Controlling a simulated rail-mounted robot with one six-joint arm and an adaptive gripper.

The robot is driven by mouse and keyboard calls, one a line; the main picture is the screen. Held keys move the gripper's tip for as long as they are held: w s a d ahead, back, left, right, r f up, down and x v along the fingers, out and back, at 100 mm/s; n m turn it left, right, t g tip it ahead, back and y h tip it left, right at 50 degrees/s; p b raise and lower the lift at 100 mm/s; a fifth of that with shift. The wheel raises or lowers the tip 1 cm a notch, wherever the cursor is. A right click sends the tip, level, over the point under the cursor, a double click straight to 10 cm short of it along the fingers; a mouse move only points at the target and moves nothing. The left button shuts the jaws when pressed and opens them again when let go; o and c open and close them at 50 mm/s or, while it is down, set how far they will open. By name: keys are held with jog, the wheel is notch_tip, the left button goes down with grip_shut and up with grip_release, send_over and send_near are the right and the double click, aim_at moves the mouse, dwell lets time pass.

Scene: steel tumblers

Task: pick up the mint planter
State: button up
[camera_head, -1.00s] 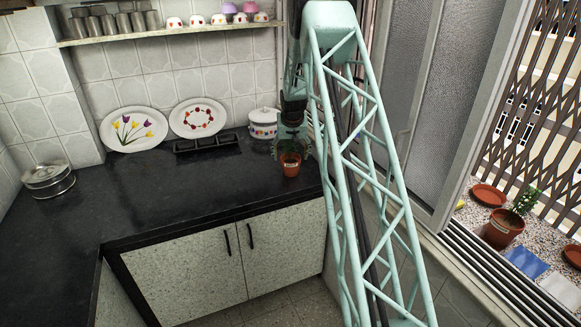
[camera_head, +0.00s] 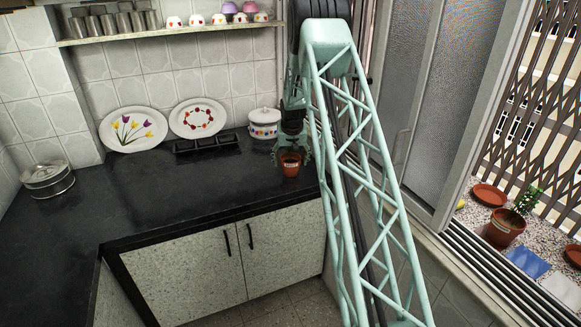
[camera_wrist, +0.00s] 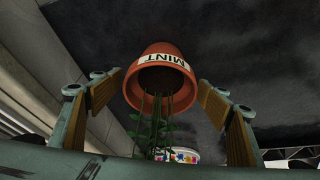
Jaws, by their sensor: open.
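The mint planter (camera_head: 290,165) is a small terracotta pot standing upright on the dark counter, near its front right edge. In the wrist view the pot (camera_wrist: 158,66) shows a white label reading MINT, with thin green stems and leaves coming towards the camera. My gripper (camera_head: 291,154) is above and around the plant, pointing down. Its two wood-coloured finger pads (camera_wrist: 160,84) are apart, one on each side of the pot, with a visible gap on both sides. In the head view the gripper hides most of the leaves.
A white lidded pot (camera_head: 264,125) stands behind the planter. A black tray (camera_head: 205,144) and two plates (camera_head: 133,129) (camera_head: 198,118) are to the left. Steel tumblers (camera_head: 124,22) and cups stand on the shelf. Another potted plant (camera_head: 505,227) is on the window ledge. The left counter is mostly clear.

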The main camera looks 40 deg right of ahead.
aim_at(290, 157)
jog(key=c, duration=1.3)
jog(key=shift+o, duration=0.2)
jog(key=shift+r, duration=0.25)
jog(key=shift+r+p, duration=0.3)
jog(key=shift+r, duration=1.35)
jog(key=s+a+r, duration=0.1)
jog(key=s+a, duration=0.8)
jog(key=s, duration=0.4)
jog(key=shift+r, duration=0.15)
jog(key=shift+s, duration=0.1)
